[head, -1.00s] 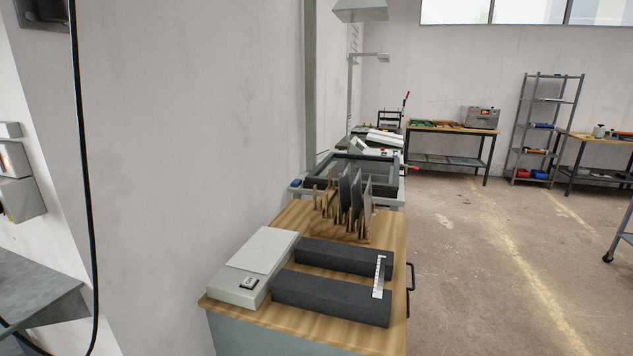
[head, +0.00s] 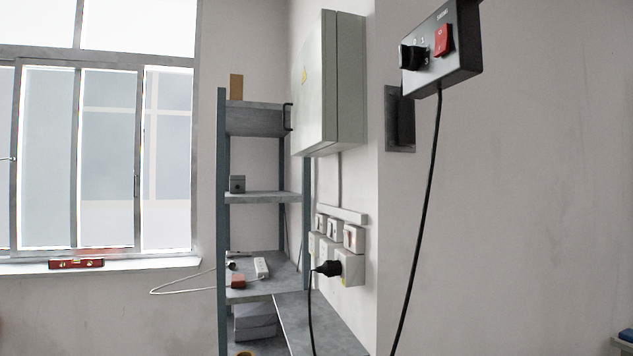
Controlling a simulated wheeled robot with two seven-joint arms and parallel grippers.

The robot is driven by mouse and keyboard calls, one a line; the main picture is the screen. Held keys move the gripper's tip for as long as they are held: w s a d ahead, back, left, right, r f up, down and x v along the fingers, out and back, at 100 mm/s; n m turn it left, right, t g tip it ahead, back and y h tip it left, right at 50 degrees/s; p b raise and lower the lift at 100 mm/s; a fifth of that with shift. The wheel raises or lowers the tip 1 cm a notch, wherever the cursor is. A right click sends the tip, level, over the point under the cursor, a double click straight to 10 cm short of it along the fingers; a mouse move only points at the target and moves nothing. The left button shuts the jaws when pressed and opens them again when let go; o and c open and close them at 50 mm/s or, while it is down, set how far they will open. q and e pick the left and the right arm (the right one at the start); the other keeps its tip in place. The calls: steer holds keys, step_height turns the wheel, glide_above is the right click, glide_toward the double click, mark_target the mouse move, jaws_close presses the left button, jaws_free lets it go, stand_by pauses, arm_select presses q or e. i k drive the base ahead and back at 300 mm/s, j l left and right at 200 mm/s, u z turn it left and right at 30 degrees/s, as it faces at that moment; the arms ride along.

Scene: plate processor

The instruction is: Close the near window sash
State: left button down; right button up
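A window (head: 107,160) with grey frames stands at the left of the head view, with fixed panes along its top. A sash (head: 78,158) sits in its lower part, with bright strips along its edges. A small dark handle (head: 136,187) shows on an upright of the frame. I cannot tell from here how far any sash stands open. The left edge of the window is cut off by the picture. Neither of my grippers is in view.
A red spirit level (head: 76,264) lies on the window sill (head: 130,265). A grey shelf unit (head: 264,197) stands right of the window. A wall cabinet (head: 328,85), sockets (head: 349,265) and a hanging control box (head: 441,48) with a black cable are further right.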

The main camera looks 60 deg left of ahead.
mark_target(21, 65)
steer(key=u, duration=3.3)
steer(key=i+j+u, duration=0.25)
steer(key=i, duration=0.35)
steer(key=i+u, duration=0.3)
steer(key=i, duration=0.35)
steer(key=i+u, duration=0.15)
steer(key=i, duration=0.4)
steer(key=i+u, duration=0.15)
steer(key=i, duration=0.4)
steer(key=i+u, duration=0.2)
steer(key=i, duration=0.35)
steer(key=i+l+u, duration=0.15)
steer(key=i, duration=0.4)
steer(key=i+l+u, duration=0.15)
steer(key=i+l, duration=0.15)
steer(key=i, duration=0.25)
steer(key=i+z, duration=0.1)
steer(key=i, duration=0.35)
steer(key=i+j+z, duration=0.1)
steer(key=i, duration=0.3)
steer(key=i+j+z, duration=0.1)
steer(key=i, duration=0.35)
